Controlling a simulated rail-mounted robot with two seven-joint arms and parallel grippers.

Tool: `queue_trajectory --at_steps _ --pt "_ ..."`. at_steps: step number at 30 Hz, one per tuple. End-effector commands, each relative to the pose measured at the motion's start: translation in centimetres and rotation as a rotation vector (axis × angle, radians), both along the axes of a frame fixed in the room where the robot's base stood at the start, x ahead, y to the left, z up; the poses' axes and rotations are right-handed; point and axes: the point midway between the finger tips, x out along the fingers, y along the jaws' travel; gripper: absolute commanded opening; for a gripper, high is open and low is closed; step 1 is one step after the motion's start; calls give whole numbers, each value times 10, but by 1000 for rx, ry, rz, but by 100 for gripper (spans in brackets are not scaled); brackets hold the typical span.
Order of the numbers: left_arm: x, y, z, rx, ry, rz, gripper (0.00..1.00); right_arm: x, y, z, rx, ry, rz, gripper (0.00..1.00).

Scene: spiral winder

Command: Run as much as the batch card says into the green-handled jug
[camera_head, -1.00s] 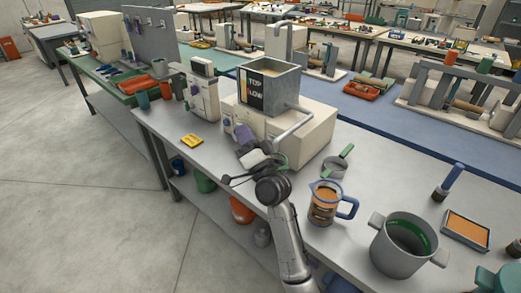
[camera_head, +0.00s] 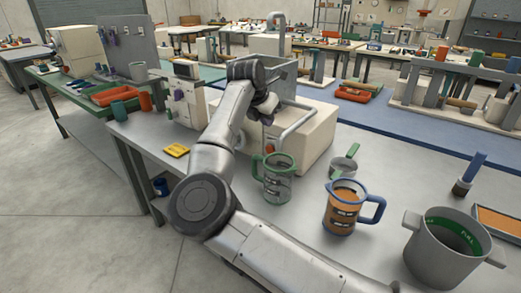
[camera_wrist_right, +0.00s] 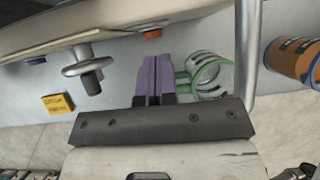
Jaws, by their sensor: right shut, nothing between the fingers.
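The green-handled jug (camera_head: 278,180) stands upright on the grey bench in front of the cream machine (camera_head: 305,140). It is clear and looks empty. In the right wrist view the jug (camera_wrist_right: 212,72) lies just right of the purple fingers. My right gripper (camera_head: 262,112) is up at the machine's front, above and left of the jug. Its fingers (camera_wrist_right: 152,62) are shut together and empty. A metal piece with a ring and dark tip (camera_wrist_right: 90,70) hangs from the machine in the wrist view. My arm hides much of the machine's front. My left gripper is out of view.
A blue-handled jug (camera_head: 345,205) of orange-brown liquid stands to the right. A yellow card (camera_head: 176,150) lies at the bench's left. A metal pipe (camera_head: 298,125) juts from the machine.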

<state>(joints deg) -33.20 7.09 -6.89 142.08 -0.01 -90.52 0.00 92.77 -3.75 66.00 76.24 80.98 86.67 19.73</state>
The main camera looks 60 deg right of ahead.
Motion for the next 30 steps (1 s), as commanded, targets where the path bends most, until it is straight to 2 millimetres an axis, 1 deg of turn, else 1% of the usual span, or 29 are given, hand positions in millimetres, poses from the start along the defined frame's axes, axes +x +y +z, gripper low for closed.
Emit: queue_trajectory --at_steps 1,3,8,20,26,30 --pt "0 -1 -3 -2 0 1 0 5 7 -5 48 -15 11 0" --pt "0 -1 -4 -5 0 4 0 10 15 -7 96 -28 19 0" --pt "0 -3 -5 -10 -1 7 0 14 22 -9 142 -37 28 0" --pt "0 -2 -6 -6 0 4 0 14 21 -11 140 -36 27 0" --pt "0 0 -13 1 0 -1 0 13 17 -23 140 -35 26 0" --pt "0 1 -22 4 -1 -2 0 13 11 -39 138 -35 26 0"
